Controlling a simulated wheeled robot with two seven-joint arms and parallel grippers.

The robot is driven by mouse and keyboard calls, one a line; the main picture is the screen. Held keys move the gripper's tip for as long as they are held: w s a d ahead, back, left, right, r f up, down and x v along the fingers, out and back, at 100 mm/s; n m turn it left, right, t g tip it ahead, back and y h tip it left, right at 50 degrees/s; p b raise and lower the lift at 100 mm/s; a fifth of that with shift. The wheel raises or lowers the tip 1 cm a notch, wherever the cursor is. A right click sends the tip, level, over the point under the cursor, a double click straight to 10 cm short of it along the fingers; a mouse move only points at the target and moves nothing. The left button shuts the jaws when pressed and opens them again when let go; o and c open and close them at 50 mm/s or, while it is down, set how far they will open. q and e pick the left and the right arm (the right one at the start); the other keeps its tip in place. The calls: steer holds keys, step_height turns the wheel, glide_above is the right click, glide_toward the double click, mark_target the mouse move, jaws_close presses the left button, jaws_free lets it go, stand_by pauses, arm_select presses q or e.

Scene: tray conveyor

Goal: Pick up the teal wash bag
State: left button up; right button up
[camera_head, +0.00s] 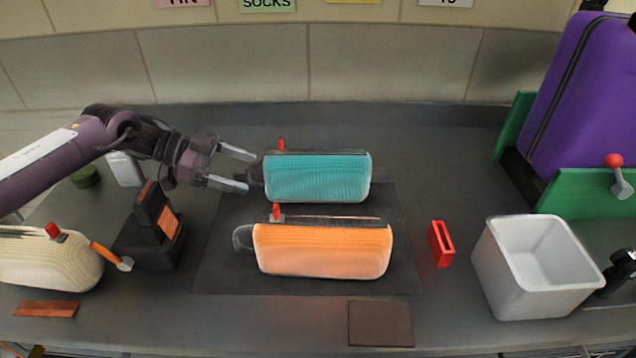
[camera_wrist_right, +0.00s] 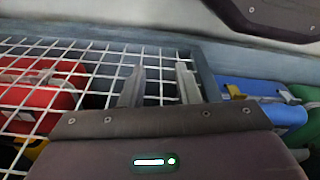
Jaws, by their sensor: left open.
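The teal wash bag (camera_head: 318,178) lies on the dark mat (camera_head: 220,270), behind the orange wash bag, with its loop handle at its left end. My left gripper (camera_head: 248,171) is open, with its two fingers pointing right at the bag's left end, close to the handle. I cannot tell whether the fingers touch the handle. My right gripper (camera_wrist_right: 160,85) shows only in the right wrist view, over a white wire grid. Its two fingers stand apart with nothing seen between them.
The orange wash bag (camera_head: 322,250) lies just in front of the teal one. A dark stand (camera_head: 150,235) and cream bag (camera_head: 45,260) are at left. A red holder (camera_head: 441,244), white bin (camera_head: 535,270) and purple suitcase (camera_head: 590,95) are at right. A brown pad (camera_head: 380,323) lies in front.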

mark_target(258, 163)
arm_select(q)
steer(key=x, duration=0.4)
steer(key=r+x, duration=0.1)
steer(key=x, duration=0.1)
steer(key=shift+w+d+f, duration=0.1)
steer(key=shift+w+d, duration=0.15)
steer(key=shift+w, duration=0.05)
steer(key=c, duration=1.4)
arm_select(e)
steer(key=shift+s+d+f, duration=0.1)
steer(key=shift+d+f, duration=0.05)
steer(key=shift+f, duration=0.15)
arm_select(q)
steer(key=shift+o, duration=0.2)
